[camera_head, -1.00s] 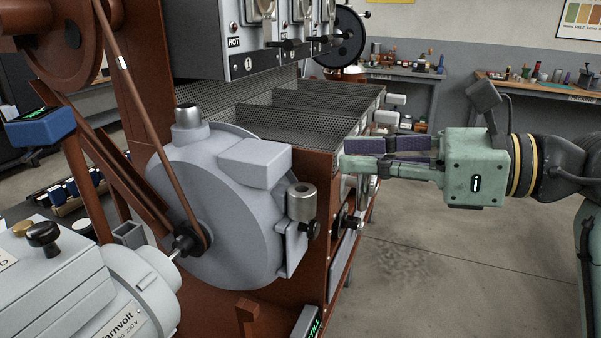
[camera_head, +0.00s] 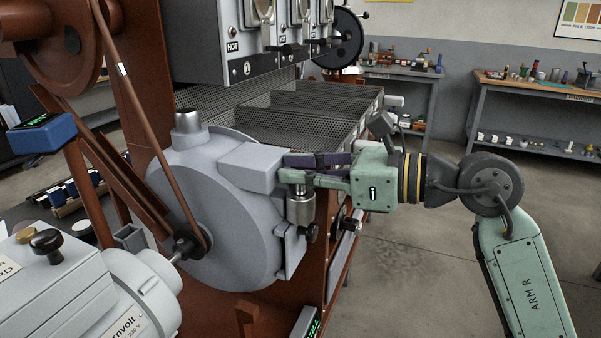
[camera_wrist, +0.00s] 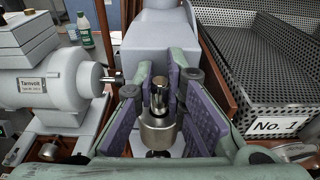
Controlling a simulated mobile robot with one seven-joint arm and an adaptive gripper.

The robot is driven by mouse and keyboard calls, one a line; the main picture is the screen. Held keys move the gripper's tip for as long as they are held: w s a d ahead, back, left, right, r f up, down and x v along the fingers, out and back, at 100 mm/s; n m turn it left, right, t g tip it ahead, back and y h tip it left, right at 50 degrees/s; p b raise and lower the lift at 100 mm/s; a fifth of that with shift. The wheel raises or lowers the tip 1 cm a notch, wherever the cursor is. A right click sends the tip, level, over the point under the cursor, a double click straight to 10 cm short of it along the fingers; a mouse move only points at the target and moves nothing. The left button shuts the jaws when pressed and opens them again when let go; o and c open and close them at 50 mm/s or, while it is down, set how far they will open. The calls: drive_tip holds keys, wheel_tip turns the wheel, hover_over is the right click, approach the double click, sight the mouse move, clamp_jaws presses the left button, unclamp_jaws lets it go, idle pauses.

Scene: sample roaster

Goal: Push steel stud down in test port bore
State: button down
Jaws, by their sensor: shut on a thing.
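The steel stud (camera_wrist: 159,92) stands upright in the wrist view, between the purple pads of my gripper (camera_wrist: 159,80). Below it is the round metal collar of the test port (camera_wrist: 157,135). The stud's lower end is in line with the bore; how deep it sits I cannot tell. In the head view the test port (camera_head: 301,209) is a steel cylinder on the side of the grey roaster housing. My gripper (camera_head: 303,171) is level, just above the port, and shut on the stud, whose upper part its fingers mostly hide.
The grey roaster housing (camera_head: 215,215) is directly beside the fingers. A perforated cooling tray (camera_head: 290,125) lies behind, and its No. 1 label (camera_wrist: 278,125) shows at right in the wrist view. A grey motor (camera_wrist: 50,82) stands at left. Open floor lies to the right.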

drive_tip(key=shift+f, duration=0.15)
drive_tip(key=c, duration=2.1)
unclamp_jaws()
drive_tip(key=shift+b, duration=0.3)
drive_tip(key=o, duration=0.4)
drive_tip(key=shift+o, duration=0.2)
drive_tip(key=shift+r+p, duration=0.2)
drive_tip(key=shift+p, duration=0.1)
drive_tip(key=shift+s+d, duration=0.1)
drive_tip(key=shift+d, duration=0.25)
drive_tip(key=b+v, duration=0.3)
drive_tip(key=v, duration=0.8)
